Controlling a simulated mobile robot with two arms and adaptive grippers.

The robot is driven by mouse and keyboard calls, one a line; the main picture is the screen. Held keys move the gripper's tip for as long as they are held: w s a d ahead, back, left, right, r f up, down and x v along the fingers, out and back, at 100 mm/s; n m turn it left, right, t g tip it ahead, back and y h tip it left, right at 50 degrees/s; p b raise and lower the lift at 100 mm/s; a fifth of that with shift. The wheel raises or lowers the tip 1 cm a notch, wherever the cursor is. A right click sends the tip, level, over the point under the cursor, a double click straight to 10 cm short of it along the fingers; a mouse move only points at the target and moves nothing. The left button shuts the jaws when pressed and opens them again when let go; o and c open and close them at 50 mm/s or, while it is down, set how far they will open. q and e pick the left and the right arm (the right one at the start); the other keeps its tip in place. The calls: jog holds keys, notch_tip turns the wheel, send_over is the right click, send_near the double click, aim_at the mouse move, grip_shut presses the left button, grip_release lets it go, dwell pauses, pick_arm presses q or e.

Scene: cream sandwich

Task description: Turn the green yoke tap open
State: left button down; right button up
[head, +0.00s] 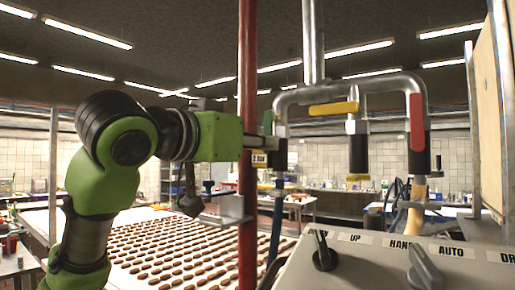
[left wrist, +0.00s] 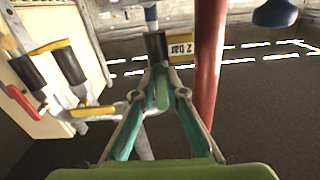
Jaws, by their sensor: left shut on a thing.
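The green yoke tap handle (head: 268,122) is on the left end of the grey overhead pipe, just right of the red pole in the head view. My left gripper (head: 264,138) reaches in from the left, past the red pole, to this tap. In the left wrist view the green handle (left wrist: 161,88) stands upright between the converged fingertips of my left gripper (left wrist: 161,92), which are shut on it. A yellow tag (left wrist: 181,48) with dark lettering sits just beyond the fingertips. My right gripper is in neither view.
The red pole (head: 247,200) stands close beside my left gripper. A yellow handle (head: 333,108) and a red handle (head: 417,122) are further right on the pipework. A control panel (head: 375,265) with knobs is at lower right. Rows of biscuits cover the table behind.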

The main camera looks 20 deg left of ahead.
pick_arm(q)
jog(key=shift+d+f+n, duration=0.1)
jog(key=shift+d+n, duration=0.1)
jog(key=shift+n, duration=0.2)
jog(key=c, duration=2.2)
grip_release()
jog(key=shift+o, duration=0.8)
jog(key=shift+s, duration=0.2)
jog(key=shift+a, duration=0.1)
jog(key=v, duration=1.2)
